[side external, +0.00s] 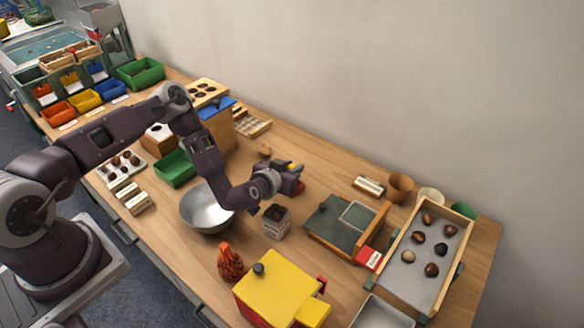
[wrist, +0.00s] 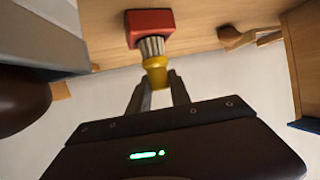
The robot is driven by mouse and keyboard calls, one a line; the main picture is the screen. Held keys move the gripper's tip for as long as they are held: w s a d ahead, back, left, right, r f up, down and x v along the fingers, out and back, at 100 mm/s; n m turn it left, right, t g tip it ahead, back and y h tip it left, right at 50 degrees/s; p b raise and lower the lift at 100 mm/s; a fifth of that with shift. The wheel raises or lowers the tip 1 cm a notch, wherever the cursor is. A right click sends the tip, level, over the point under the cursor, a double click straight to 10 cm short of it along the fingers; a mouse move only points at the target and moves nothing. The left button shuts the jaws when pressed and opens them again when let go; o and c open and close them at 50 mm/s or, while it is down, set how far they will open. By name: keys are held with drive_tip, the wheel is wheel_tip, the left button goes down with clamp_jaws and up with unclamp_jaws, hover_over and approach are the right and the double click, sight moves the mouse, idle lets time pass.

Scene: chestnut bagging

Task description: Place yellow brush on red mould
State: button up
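The yellow brush (wrist: 156,72) with pale grey bristles sits between my gripper's fingertips (wrist: 158,80) in the wrist view. My fingers close in on both sides of its handle. The bristles point at the red mould (wrist: 150,22), a small red block, and overlap its edge in the picture; I cannot tell whether they touch. In the side view, my gripper (side external: 288,180) is low over the middle of the table. A bit of the yellow brush (side external: 295,167) and the red mould (side external: 301,187) show beside it, partly hidden by the gripper.
A patterned carton (side external: 277,222) and a metal bowl (side external: 205,210) stand near my wrist. A green board (side external: 327,222) lies to the right, with a chestnut tray (side external: 455,228) beyond. A yellow-topped box (side external: 275,285) is in front. A small wooden piece (wrist: 245,37) lies near the mould.

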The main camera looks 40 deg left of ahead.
drive_tip(key=o, duration=0.4)
drive_tip(key=shift+c, duration=0.2)
drive_tip(key=v, duration=1.2)
drive_tip(key=w+d+r+m+g+h, duration=0.1)
drive_tip(key=d+r+m+g+h, duration=0.25)
drive_tip(key=r, duration=1.35)
drive_tip(key=s+a+r+g, duration=0.1)
drive_tip(key=s+r, duration=0.3)
drive_tip(key=s, duration=0.5)
drive_tip(key=s+a+r+n+g, duration=0.1)
drive_tip(key=s+r, duration=0.3)
drive_tip(key=s, duration=0.6)
drive_tip(key=s+a+r+g+y, duration=0.1)
drive_tip(key=s+a+r, duration=0.2)
drive_tip(key=s, duration=0.6)
drive_tip(key=shift+v, duration=0.9)
drive_tip(key=shift+r+g, duration=0.1)
drive_tip(key=shift+g, duration=0.15)
